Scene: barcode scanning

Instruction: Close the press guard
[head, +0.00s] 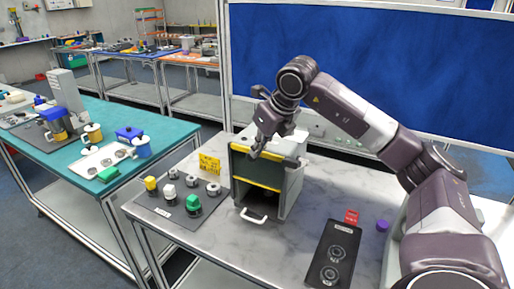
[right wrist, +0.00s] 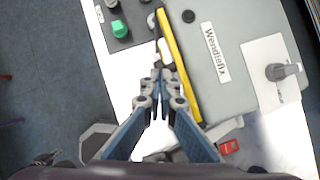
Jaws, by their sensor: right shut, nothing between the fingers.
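The press (head: 292,182) is a grey box on the marble-top table, and it also shows from above in the right wrist view (right wrist: 225,60) with a "Wendlefix" label. Its guard (head: 256,169) is a dark panel with yellow strips along its top and bottom edges. The panel covers the upper front, and an opening shows below it. A white handle (head: 253,217) sits low at the front. My right gripper (head: 257,152) is shut and empty at the guard's upper edge. In the right wrist view its fingertips (right wrist: 161,76) are beside the yellow strip (right wrist: 178,62); contact is unclear. My left gripper is out of view.
A dark mat (head: 160,205) with knobs and fittings lies left of the press, with a yellow sign (head: 209,165) behind it. A black two-ring plate (head: 329,272) lies front right, near a red tag (head: 352,216) and a purple cap (head: 382,226). A teal table (head: 75,150) stands left.

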